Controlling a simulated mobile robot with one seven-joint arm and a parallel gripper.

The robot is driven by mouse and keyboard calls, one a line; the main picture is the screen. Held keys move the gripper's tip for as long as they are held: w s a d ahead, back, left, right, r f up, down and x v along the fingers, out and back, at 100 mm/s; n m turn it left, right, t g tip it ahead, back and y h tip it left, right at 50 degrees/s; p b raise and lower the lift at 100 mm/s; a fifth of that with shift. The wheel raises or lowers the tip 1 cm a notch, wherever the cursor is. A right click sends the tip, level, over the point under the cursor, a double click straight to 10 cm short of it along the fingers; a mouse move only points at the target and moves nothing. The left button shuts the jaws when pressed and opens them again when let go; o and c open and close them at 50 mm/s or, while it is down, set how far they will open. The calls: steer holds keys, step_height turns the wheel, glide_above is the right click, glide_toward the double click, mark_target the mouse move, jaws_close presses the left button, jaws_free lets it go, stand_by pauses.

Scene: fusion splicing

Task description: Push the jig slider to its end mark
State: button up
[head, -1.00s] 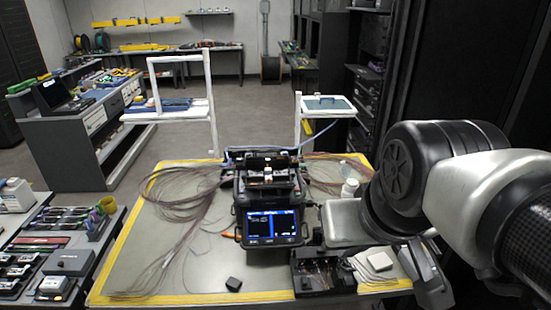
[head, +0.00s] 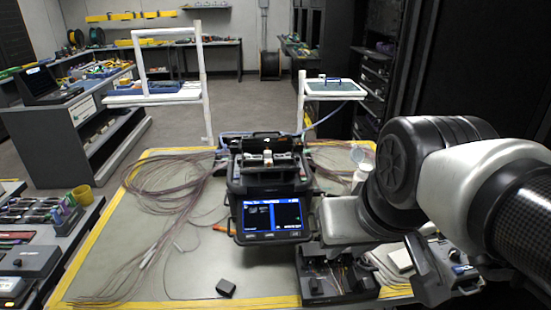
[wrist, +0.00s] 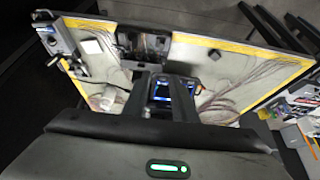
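A small grey device with blue parts (head: 447,268) stands at the table's front right corner, partly behind my arm. It also shows at the upper left of the wrist view (wrist: 62,42). It may be the jig; I cannot make out its slider or end mark. My gripper (wrist: 167,78) is above the table in the wrist view, its two dark fingers apart with nothing seen between them but the background. It is well away from the device.
The fusion splicer (head: 270,185) with its lit screen stands mid-table. A black box (head: 335,275) and white pads (head: 392,258) lie at the front right, a white bottle (head: 360,178) behind. Loose fibres (head: 165,195) spread left. A small dark block (head: 226,288) lies in front.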

steer(key=shift+o, duration=0.3)
steer(key=w+f+g+p, duration=0.1)
steer(key=w+f+g, duration=0.1)
steer(key=w, duration=0.3)
steer(key=shift+w+a+g, duration=0.25)
steer(key=shift+w+g, duration=0.05)
steer(key=shift+w, duration=0.1)
steer(key=g+p, duration=0.1)
steer(key=g, duration=0.2)
glide_above(315, 284)
step_height(315, 284, down, 6)
step_height(315, 284, down, 17)
steer(key=b, duration=0.3)
steer(key=shift+f+b, duration=0.15)
steer(key=shift+b, duration=0.25)
steer(key=shift+c, duration=0.2)
jaws_close()
